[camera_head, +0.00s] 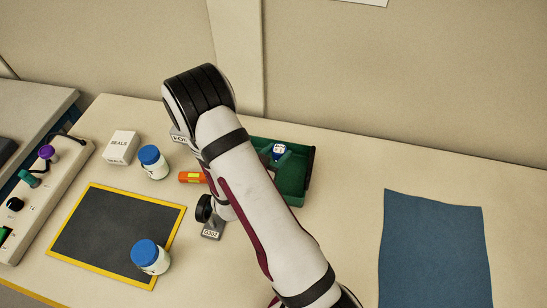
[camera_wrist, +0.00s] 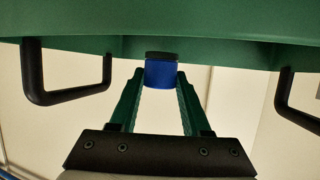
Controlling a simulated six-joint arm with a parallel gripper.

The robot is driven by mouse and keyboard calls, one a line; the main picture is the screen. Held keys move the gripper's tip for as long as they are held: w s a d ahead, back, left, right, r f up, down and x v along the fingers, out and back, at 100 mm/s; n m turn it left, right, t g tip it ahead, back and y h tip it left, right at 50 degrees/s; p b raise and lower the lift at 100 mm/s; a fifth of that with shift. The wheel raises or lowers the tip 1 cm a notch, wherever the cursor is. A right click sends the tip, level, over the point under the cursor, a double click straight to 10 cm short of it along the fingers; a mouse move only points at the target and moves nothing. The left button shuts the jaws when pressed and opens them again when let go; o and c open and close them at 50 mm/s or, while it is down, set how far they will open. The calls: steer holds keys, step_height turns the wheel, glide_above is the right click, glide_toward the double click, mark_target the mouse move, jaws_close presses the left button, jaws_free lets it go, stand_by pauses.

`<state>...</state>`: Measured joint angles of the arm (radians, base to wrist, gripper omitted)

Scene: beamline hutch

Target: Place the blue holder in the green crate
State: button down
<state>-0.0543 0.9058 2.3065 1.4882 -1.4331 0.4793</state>
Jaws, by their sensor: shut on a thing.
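In the wrist view my gripper (camera_wrist: 163,80) is shut on the blue holder (camera_wrist: 165,73), which has a dark edge at its top. The holder shows in front of the green crate (camera_wrist: 220,22), whose wall fills the top of that view. I cannot tell whether the holder touches the crate. In the head view the green crate (camera_head: 293,186) stands on the table behind my arm, its left part covered. A small blue and white thing (camera_head: 278,150) shows at the crate's back; I cannot tell whether it is the held holder. My fingers are hidden there.
Blue-lidded jars stand by the white box (camera_head: 121,147) and on the yellow-edged dark mat (camera_head: 110,232). An orange level (camera_head: 193,177) and a grey tag block (camera_head: 212,230) lie beside my arm. A blue cloth (camera_head: 432,250) lies right. Black handles (camera_wrist: 70,95) project from the crate.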

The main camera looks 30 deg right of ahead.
steer(key=shift+f, duration=2)
steer(key=shift+f, duration=0.1)
steer(key=shift+c, duration=1.8)
jaws_free()
steer(key=shift+a+r, duration=0.2)
steer(key=shift+a, duration=0.05)
steer(key=v, duration=1.1)
steer(key=shift+s+a, duration=0.2)
steer(key=shift+s, duration=0.05)
